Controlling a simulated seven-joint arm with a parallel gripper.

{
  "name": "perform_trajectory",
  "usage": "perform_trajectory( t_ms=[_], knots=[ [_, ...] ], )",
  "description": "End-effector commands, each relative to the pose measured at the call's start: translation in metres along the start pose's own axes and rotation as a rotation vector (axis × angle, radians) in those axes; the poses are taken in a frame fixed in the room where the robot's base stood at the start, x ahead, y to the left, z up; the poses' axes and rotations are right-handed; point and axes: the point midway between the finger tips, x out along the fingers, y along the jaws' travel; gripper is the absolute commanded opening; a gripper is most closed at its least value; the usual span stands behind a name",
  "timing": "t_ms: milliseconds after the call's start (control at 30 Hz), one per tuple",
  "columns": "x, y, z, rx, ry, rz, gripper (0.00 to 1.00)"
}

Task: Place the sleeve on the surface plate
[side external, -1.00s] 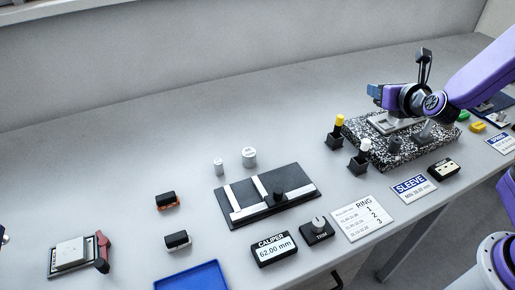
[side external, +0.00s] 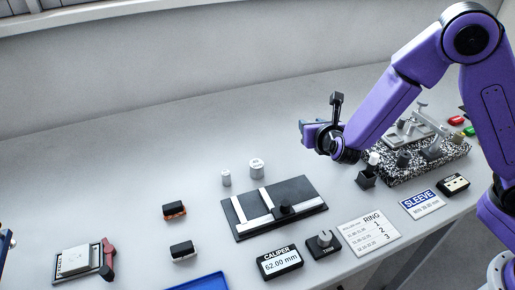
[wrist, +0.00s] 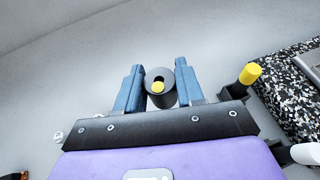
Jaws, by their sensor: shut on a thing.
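My gripper (wrist: 159,74) has its two blue fingers shut on a dark grey hollow cylinder, the sleeve (wrist: 158,99). A yellow round shape shows in its bore; I cannot tell whether it sits inside or beyond. In the side external view my gripper (side external: 312,132) is left of the surface plate, and the sleeve is not discernible there. The black-and-white speckled surface plate (side external: 450,155) is at the right, with grey fixtures on it. Its edge shows at the right of the wrist view (wrist: 277,92).
A yellow-topped plug (wrist: 250,74) and a white-topped plug (side external: 375,157) stand in dark holders beside the plate. A black fixture board (side external: 300,197), caliper display (side external: 280,262) and SLEEVE card (side external: 422,204) lie in front. The bench left of my gripper is mostly clear.

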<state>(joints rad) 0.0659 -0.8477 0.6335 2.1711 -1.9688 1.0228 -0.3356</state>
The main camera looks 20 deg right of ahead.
Motion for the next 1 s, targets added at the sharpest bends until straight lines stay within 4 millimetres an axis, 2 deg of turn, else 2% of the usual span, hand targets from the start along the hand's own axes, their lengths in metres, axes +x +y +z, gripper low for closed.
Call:
perform_trajectory(
  t_ms=[100, 367, 600, 933, 1000],
  knots=[
    [0.024, 0.011, -0.002, 0.0, 0.0, -0.003, 0.0],
    [0.071, 0.037, -0.006, 0.0, -0.002, 0.0, 0.0],
    [0.107, 0.051, -0.03, -0.001, 0.0, -0.001, 0.0],
    [0.129, 0.061, -0.043, -0.001, -0.001, 0.0, 0.0],
    [0.134, 0.061, -0.052, -0.003, 0.001, 0.0, 0.0]
  ],
)
